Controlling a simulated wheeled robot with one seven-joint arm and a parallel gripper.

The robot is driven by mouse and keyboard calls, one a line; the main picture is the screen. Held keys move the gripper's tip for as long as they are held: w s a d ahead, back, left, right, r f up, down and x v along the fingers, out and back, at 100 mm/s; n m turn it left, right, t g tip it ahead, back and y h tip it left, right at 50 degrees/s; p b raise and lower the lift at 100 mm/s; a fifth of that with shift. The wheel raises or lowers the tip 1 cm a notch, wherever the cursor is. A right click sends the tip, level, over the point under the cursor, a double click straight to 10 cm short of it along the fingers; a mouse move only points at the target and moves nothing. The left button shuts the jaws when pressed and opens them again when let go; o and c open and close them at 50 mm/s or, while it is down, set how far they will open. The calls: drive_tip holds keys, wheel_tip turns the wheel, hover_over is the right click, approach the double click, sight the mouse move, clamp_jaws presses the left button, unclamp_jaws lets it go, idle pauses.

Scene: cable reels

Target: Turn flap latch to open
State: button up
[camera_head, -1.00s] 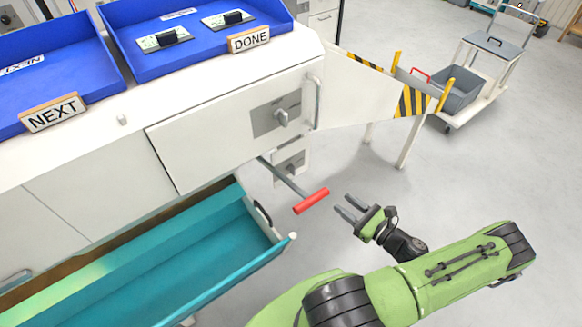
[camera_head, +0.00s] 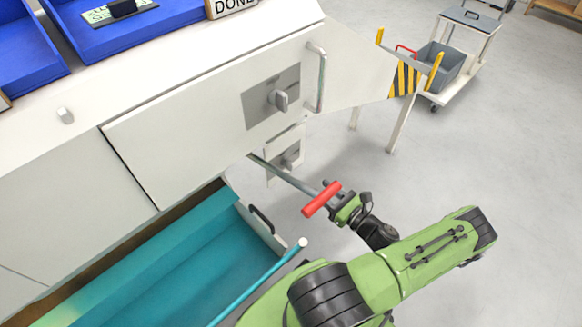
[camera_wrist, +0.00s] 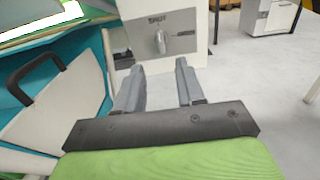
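A grey latch knob on a grey plate (camera_head: 281,100) is on the white front panel below the worktop. A second latch knob (camera_head: 290,158) is on a smaller white box lower down. In the wrist view, a grey latch knob (camera_wrist: 161,42) on a labelled plate stands straight ahead, beyond my fingertips; it looks like the lower one. My gripper (camera_head: 338,197) is near the red T-handle (camera_head: 321,199), which partly hides the fingers from above. The wrist view shows my gripper (camera_wrist: 158,75) open, with nothing between its fingers and a gap to the latch.
The red handle's grey rod (camera_head: 285,177) sticks out across the space before the lower box. An open teal drawer (camera_head: 190,262) lies at left. A striped white wing panel (camera_head: 355,75) stands at right.

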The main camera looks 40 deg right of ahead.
sight(292, 165)
drive_tip(key=w+b, duration=0.1)
drive_tip(key=w, duration=0.5)
drive_tip(key=w+b, duration=0.1)
drive_tip(key=w, duration=0.6)
drive_tip(key=shift+w+a, duration=0.2)
drive_tip(key=shift+w, duration=0.05)
drive_tip(key=shift+c, duration=0.4)
clamp_jaws()
